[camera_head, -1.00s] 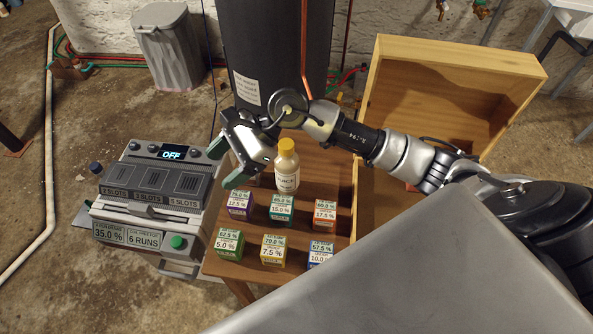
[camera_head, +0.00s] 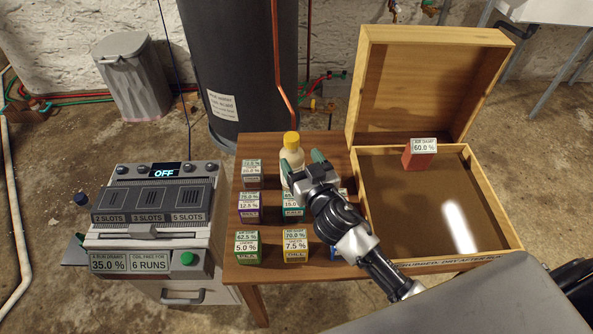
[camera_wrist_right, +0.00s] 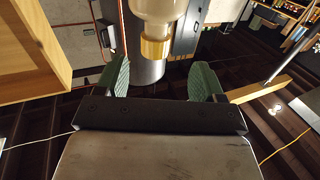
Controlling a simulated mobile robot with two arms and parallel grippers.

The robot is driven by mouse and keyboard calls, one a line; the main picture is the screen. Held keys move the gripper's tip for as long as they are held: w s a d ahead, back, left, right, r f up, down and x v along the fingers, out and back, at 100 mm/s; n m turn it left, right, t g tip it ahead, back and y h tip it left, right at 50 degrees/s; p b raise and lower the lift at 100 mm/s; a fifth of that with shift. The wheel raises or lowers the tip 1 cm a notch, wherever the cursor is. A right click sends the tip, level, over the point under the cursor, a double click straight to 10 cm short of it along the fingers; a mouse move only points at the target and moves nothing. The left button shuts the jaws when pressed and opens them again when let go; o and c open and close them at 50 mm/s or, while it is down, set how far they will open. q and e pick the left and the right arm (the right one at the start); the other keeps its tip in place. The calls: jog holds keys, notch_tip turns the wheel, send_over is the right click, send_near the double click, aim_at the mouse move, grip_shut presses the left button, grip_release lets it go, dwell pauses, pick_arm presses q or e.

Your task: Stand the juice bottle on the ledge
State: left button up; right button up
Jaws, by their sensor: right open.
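The juice bottle (camera_head: 291,153), pale with a yellow cap, stands upright at the back of the small wooden table (camera_head: 331,265). My right gripper (camera_head: 303,164) is at the bottle's front right, its green fingers apart and empty, and it hides the lower part of the bottle. In the right wrist view the bottle (camera_wrist_right: 158,8) appears cap down, beyond the open fingers (camera_wrist_right: 160,76) and roughly between them. I cannot tell whether a finger touches it. My left gripper is out of view. I cannot pick out a surface that is clearly the ledge.
Several small labelled boxes (camera_head: 247,246) stand on the table, some partly behind my right arm. An open wooden crate (camera_head: 482,195) with a red box (camera_head: 419,158) inside is to the right. A slotted machine (camera_head: 152,215) is on the left, a dark tank (camera_head: 240,65) behind.

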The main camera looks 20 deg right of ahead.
aim_at(289, 133)
jog(key=w, duration=0.3)
jog(key=shift+w+a+r, duration=0.1)
jog(key=shift+w, duration=0.3)
jog(key=w, duration=0.3)
jog(key=w+r+p, duration=0.1)
jog(key=w, duration=0.1)
jog(key=shift+w, duration=0.25)
jog(key=shift+s, duration=0.1)
jog(key=shift+c, duration=0.3)
grip_shut()
